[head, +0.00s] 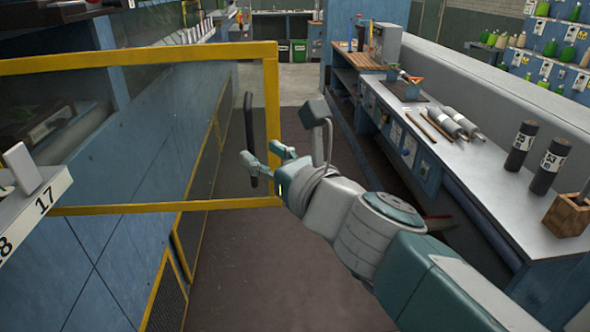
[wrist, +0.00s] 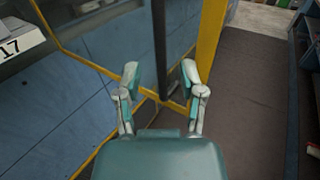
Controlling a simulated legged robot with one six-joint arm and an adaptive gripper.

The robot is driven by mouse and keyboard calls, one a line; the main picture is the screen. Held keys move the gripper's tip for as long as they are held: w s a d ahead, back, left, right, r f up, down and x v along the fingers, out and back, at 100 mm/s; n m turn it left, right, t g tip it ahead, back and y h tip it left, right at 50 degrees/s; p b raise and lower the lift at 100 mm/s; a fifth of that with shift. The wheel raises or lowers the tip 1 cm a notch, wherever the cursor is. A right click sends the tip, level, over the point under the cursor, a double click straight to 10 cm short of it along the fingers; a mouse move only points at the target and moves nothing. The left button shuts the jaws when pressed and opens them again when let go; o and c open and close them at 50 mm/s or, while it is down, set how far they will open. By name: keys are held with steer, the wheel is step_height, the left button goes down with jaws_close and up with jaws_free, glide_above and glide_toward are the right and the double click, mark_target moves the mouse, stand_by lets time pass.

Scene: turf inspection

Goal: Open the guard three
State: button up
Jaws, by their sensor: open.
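The guard is a clear panel in a yellow frame (head: 272,110). In the head view it stands out from the left-hand bench across part of the aisle, with its left end cut off by the picture edge. Its dark upright handle (head: 250,125) is near the frame's right post. My gripper (head: 267,158) is open at the lower part of the handle. In the wrist view the handle (wrist: 159,45) runs down between the two spread fingers (wrist: 160,77), with gaps showing on both sides. The frame's yellow post (wrist: 209,45) is just right of the fingers. No number three shows on the guard.
A white ledge marked 17 (head: 45,195) is at the left. The right-hand workbench (head: 455,165) carries grey cylinders (head: 462,122), dark canisters (head: 548,165) and a wooden block (head: 567,215). The dark aisle floor (head: 270,270) is clear. Bins (head: 299,50) stand far back.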

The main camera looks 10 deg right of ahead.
steer(key=v, duration=0.8)
step_height(320, 180, down, 11)
steer(key=s+n+g+h, duration=0.2)
steer(key=n+g, duration=0.4)
steer(key=n, duration=0.9)
steer(key=s+d+f+n+g+h, duration=0.3)
steer(key=d+f+n+h, duration=0.3)
steer(key=n, duration=0.9)
step_height(320, 180, down, 3)
steer(key=shift+d+r+g, duration=0.1)
steer(key=shift+d+g, duration=0.5)
steer(key=shift+d, duration=0.15)
